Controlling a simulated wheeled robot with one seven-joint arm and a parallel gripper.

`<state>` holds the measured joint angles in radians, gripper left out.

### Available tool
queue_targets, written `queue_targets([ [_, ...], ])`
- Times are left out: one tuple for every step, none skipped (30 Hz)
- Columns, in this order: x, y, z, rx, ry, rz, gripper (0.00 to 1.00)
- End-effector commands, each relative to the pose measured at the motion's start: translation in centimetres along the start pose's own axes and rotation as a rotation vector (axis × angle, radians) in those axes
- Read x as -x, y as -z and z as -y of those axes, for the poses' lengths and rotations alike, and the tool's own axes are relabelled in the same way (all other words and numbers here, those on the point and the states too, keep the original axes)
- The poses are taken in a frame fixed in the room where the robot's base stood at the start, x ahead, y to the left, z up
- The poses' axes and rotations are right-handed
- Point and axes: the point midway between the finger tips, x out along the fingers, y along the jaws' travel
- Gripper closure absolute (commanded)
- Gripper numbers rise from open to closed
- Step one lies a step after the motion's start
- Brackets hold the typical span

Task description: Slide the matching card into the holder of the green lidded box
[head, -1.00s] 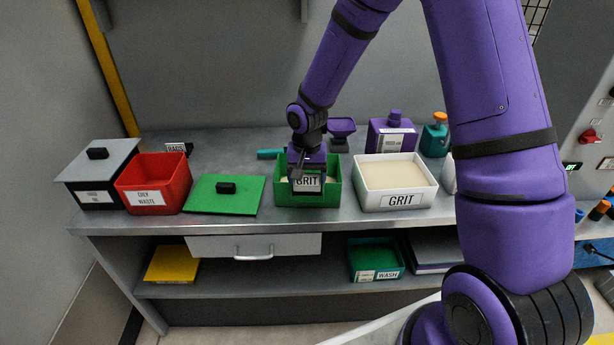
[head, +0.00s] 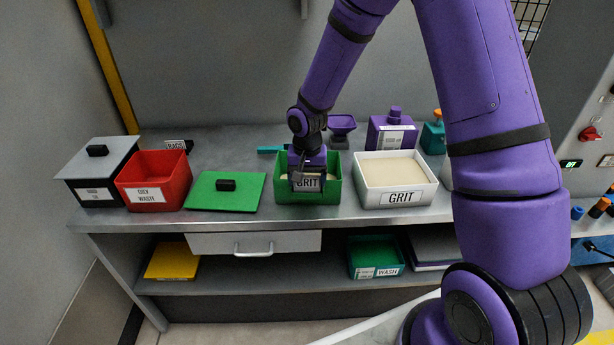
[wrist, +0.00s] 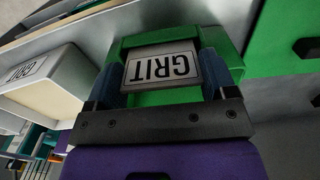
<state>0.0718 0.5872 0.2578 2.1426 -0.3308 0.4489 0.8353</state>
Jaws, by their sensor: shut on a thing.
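My gripper (head: 307,181) is shut on a pale card marked GRIT (head: 307,184), in front of the green box (head: 330,195) on the bench. In the wrist view the GRIT card (wrist: 162,66) sits between my two fingers, upside down in that picture, with the green box (wrist: 215,42) just behind it. The box is open, and its front is largely covered by the card and gripper, so I cannot tell whether the card touches a holder. The green lid (head: 215,194) with a black knob lies on the bench to the left of the box.
A white box marked GRIT (head: 415,178) stands close to the right. A red OILY WASTE box (head: 160,168) and a grey-lidded box (head: 98,165) are at the left. A drawer (head: 255,246) is below, and a WASH box (head: 375,257) is on the shelf.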

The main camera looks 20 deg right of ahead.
Motion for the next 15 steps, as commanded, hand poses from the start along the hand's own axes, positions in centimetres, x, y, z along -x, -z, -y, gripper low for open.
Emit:
queue_targets([
  [-0.14,-0.02,0.01,0.0,0.0,0.001,0.36],
  [-0.21,-0.02,0.01,0.0,0.0,0.001,0.36],
  [-0.29,-0.02,0.01,0.0,0.0,0.0,0.36],
  [-0.36,-0.02,0.02,0.001,0.0,0.0,0.36],
  [-0.42,-0.03,0.02,0.001,0.0,0.0,0.36],
  [-0.51,-0.03,0.03,0.001,0.0,0.0,0.36],
  [-0.57,-0.03,0.03,0.001,0.0,0.0,0.36],
  [-0.63,-0.03,0.03,0.001,0.0,0.0,0.36],
  [-0.71,-0.03,0.04,0.001,0.0,0.0,0.36],
  [-0.77,-0.04,0.04,0.001,0.0,0.0,0.36],
  [-0.83,-0.04,0.04,0.001,0.0,0.0,0.36],
  [-0.88,-0.04,0.03,0.001,0.0,0.0,0.36],
  [-0.92,-0.04,0.03,0.001,0.0,0.0,0.36],
  [-0.94,-0.03,0.03,0.001,0.0,0.0,0.36],
  [-0.95,-0.03,0.03,0.001,0.0,0.0,0.36],
])
